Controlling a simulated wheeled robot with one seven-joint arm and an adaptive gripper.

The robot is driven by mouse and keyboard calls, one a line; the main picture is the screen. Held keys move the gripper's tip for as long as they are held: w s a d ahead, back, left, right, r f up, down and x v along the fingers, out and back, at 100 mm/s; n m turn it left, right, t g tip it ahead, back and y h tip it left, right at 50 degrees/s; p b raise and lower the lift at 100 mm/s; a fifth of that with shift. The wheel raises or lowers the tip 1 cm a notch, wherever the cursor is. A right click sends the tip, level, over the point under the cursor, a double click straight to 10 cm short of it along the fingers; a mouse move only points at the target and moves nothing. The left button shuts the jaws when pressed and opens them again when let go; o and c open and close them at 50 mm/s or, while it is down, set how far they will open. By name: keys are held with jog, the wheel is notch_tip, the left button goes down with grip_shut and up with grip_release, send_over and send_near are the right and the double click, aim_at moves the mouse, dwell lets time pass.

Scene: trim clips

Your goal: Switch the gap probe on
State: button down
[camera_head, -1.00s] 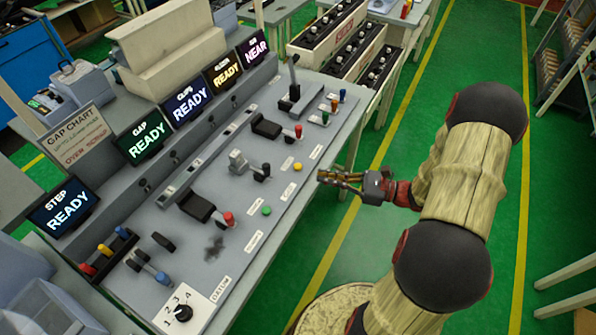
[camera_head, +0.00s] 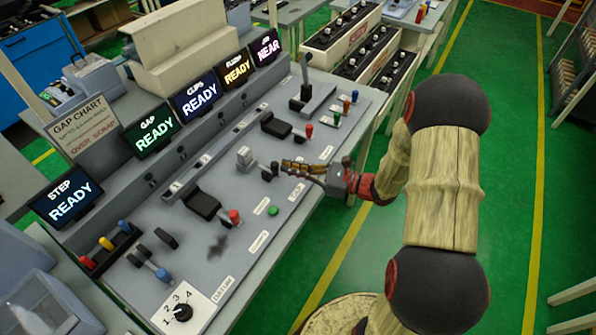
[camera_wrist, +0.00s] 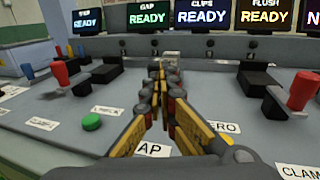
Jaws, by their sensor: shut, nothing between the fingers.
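My gripper (camera_head: 286,164) is shut and empty, reaching left over the middle of the sloped grey panel. In the wrist view its fingers (camera_wrist: 157,72) lie together, pointing at a small grey block. That grey block (camera_head: 245,157) has a black part (camera_head: 268,172) beside it, just left of my fingertips in the head view; I cannot tell whether they touch. A label ending in "AP" (camera_wrist: 154,149) is partly hidden under the fingers. Which part is the probe's switch I cannot tell for certain.
Red-handled levers (camera_head: 234,217) (camera_head: 309,131) stand on both sides of the fingers. A green button (camera_head: 272,210) sits nearer the front edge. A dial (camera_head: 182,312), a rack of coloured handles (camera_head: 107,243) and a chart (camera_head: 83,127) are to the left.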

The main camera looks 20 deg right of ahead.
aim_at(281, 178)
dwell(0.3)
jog(key=w+a, duration=0.1)
jog(key=w+a+p, duration=0.1)
jog(key=w, duration=0.1)
jog(key=shift+w+a, duration=0.25)
jog(key=shift+s+d, duration=0.15)
jog(key=shift+d, duration=0.1)
jog(key=p+v, duration=0.2)
jog(key=v, duration=1.1)
jog(key=shift+s+d+p, duration=0.2)
jog(key=shift+p, duration=0.1)
